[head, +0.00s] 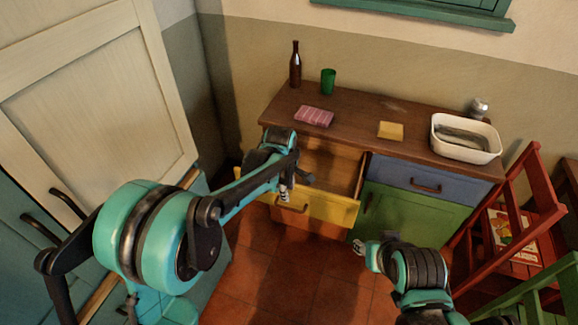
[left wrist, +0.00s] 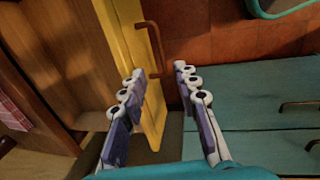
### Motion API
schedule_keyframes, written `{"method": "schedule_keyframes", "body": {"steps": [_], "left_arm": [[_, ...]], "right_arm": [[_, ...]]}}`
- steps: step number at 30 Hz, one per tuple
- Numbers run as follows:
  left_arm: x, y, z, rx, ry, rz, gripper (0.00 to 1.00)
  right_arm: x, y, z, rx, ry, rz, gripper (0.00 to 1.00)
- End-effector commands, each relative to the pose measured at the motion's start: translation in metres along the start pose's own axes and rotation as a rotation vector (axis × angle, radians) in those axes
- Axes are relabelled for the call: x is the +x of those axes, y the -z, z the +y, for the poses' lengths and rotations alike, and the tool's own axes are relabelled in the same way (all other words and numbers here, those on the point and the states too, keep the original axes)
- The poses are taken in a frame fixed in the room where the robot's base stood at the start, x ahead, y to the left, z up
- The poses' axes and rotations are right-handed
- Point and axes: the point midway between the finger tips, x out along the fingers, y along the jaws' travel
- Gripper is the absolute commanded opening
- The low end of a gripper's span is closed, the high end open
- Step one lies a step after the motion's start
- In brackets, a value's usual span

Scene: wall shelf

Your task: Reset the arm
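My left arm reaches in from the left in the head view, with its gripper (head: 284,193) at the yellow drawer (head: 335,210). This drawer is pulled out of the brown-topped cabinet. In the left wrist view the left gripper's fingers (left wrist: 160,72) stand apart with nothing held between them. The yellow drawer front (left wrist: 128,45) and its brown handle (left wrist: 154,48) lie beyond the fingertips. My right gripper (head: 362,247) is low in front of the green cabinet door (head: 410,215). Its fingers are too small to tell whether they are open or shut.
On the cabinet top (head: 355,120) stand a brown bottle (head: 295,68), a green cup (head: 328,82), a pink cloth (head: 314,116), a yellow block (head: 390,130) and a white basin (head: 465,150). A red ladder-like stand (head: 508,205) is at the right. Red floor tiles (head: 330,295) are clear.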

Motion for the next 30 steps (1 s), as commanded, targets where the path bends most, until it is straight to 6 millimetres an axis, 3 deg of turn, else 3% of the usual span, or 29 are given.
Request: {"method": "schedule_keyframes", "body": {"steps": [7, 11, 15, 21, 25, 30], "left_arm": [[-0.006, 0.003, -0.004, 0.022, -0.007, 0.002, 0.31], [-0.035, 0.015, -0.021, 0.125, -0.042, 0.013, 0.31], [-0.077, 0.034, -0.058, 0.327, -0.104, 0.049, 0.31], [-0.122, 0.054, -0.120, 0.638, -0.181, 0.138, 0.31], [-0.137, 0.063, -0.163, 0.837, -0.214, 0.215, 0.31], [-0.141, 0.069, -0.211, 1.069, -0.229, 0.320, 0.31]], "right_arm": [[0.000, 0.000, 0.000, 0.000, 0.000, 0.000, 0.40], [0.000, 0.000, 0.000, 0.000, 0.000, 0.000, 0.40], [0.000, 0.000, 0.000, 0.000, 0.000, 0.000, 0.40], [0.000, 0.000, 0.000, 0.000, 0.000, 0.000, 0.40], [0.000, 0.000, 0.000, 0.000, 0.000, 0.000, 0.40], [0.000, 0.000, 0.000, 0.000, 0.000, 0.000, 0.40]]}}
